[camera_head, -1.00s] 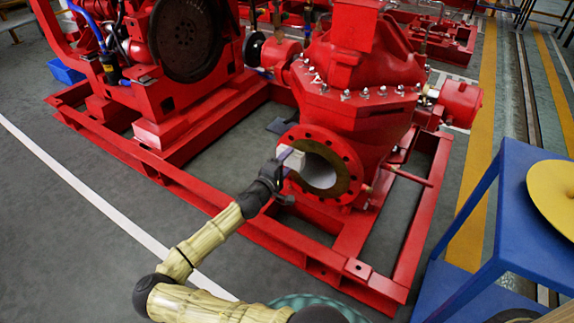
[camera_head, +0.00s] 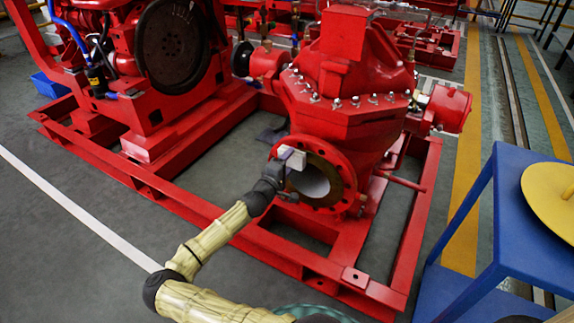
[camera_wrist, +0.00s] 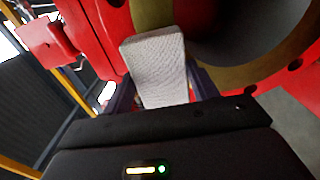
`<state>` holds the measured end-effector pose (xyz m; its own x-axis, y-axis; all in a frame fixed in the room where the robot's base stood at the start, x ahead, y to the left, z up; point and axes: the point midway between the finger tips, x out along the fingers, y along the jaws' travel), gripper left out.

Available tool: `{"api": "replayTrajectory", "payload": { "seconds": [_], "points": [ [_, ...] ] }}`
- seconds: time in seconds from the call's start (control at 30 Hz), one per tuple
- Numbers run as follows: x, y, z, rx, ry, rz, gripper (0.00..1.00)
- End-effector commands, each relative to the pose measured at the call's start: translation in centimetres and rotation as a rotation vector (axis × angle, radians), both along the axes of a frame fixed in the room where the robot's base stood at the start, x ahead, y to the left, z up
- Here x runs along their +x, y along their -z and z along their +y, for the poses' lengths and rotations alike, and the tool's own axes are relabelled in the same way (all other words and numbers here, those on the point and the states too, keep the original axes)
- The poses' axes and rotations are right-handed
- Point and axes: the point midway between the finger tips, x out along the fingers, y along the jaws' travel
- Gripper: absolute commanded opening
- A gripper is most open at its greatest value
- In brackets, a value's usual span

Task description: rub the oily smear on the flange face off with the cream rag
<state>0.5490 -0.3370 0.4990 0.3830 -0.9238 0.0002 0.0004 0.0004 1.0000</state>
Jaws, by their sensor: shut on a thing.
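The cream rag (camera_head: 293,157) looks pale grey-white and like a folded pad. My gripper (camera_head: 279,172) is shut on it and holds it at the upper left of the round flange (camera_head: 346,169) on the red pump. In the wrist view the rag (camera_wrist: 157,65) stands out between the fingers (camera_wrist: 160,94), over the flange's olive-brown face ring (camera_wrist: 243,80). It appears close against the face, but I cannot tell whether it touches. The red bolt-holed rim surrounds this ring, and the dark bore opens beside the rag. I cannot make out a separate smear; the rag covers part of the ring.
The pump stands on a red base frame (camera_head: 390,270) with the engine (camera_head: 160,60) at left. A blue table (camera_head: 535,200) bearing a yellow disc (camera_head: 553,196) stands at right. Grey floor (camera_head: 80,255) is open at front left.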

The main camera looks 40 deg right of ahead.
Motion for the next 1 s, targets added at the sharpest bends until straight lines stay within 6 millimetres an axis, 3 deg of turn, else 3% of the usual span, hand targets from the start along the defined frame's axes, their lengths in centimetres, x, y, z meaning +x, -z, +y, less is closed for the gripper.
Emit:
{"api": "replayTrajectory", "payload": {
  "seconds": [1.0],
  "points": [
    [0.13, -0.03, -0.63, 0.000, 0.002, 0.000, 0.40]
  ]
}}
